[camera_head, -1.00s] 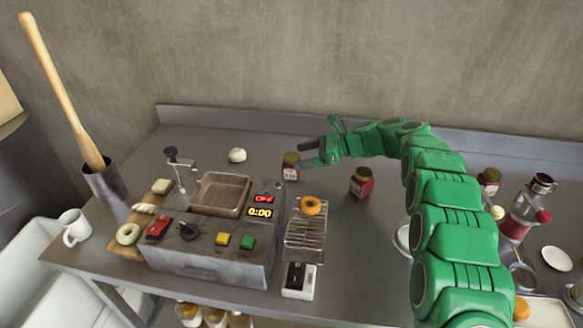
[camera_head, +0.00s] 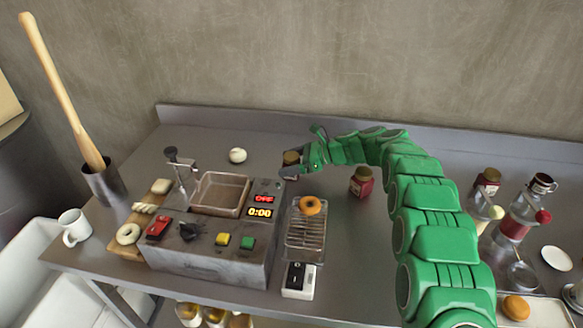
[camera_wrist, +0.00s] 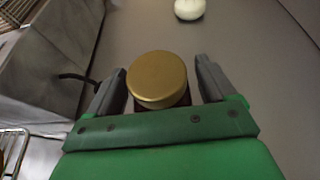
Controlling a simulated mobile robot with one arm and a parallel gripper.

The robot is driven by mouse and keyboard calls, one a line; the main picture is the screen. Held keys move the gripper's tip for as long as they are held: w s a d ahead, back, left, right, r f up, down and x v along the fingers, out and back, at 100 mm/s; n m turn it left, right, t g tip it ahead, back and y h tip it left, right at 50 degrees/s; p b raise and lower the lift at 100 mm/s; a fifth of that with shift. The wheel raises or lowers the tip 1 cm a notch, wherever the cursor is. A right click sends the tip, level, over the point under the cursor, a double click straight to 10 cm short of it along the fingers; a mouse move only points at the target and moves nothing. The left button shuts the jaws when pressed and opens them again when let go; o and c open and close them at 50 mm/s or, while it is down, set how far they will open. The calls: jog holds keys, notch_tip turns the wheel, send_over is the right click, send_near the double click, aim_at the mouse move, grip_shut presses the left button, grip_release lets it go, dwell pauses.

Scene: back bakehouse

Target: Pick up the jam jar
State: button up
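A jam jar (camera_head: 290,157) with a gold lid stands on the steel counter to the right of the fryer; in the head view its body is mostly hidden by my gripper (camera_head: 293,170). In the wrist view the jar's round lid (camera_wrist: 157,79) lies between the two fingers of my gripper (camera_wrist: 160,85), with a gap showing on each side. The fingers are apart and the gripper is open around the jar.
The fryer (camera_head: 215,250) with its basin is just left of the jar. A wire rack (camera_head: 306,235) with a doughnut (camera_head: 310,205) is in front. A white dough ball (camera_head: 237,155) lies behind left. Bottles (camera_head: 520,215) stand at the right.

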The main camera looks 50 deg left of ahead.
aim_at(290, 155)
jog(key=c, duration=1)
jog(key=shift+c, duration=0.2)
jog(key=shift+r, duration=0.15)
notch_tip(290, 155, up, 3)
jog(key=shift+r, duration=0.15)
jog(key=shift+s+d+r, duration=0.15)
jog(key=shift+d+r, duration=0.1)
jog(key=shift+d, duration=0.1)
jog(key=s+d+r, duration=0.6)
jog(key=d+r, duration=0.3)
jog(key=d, duration=0.2)
jog(key=shift+d, duration=0.4)
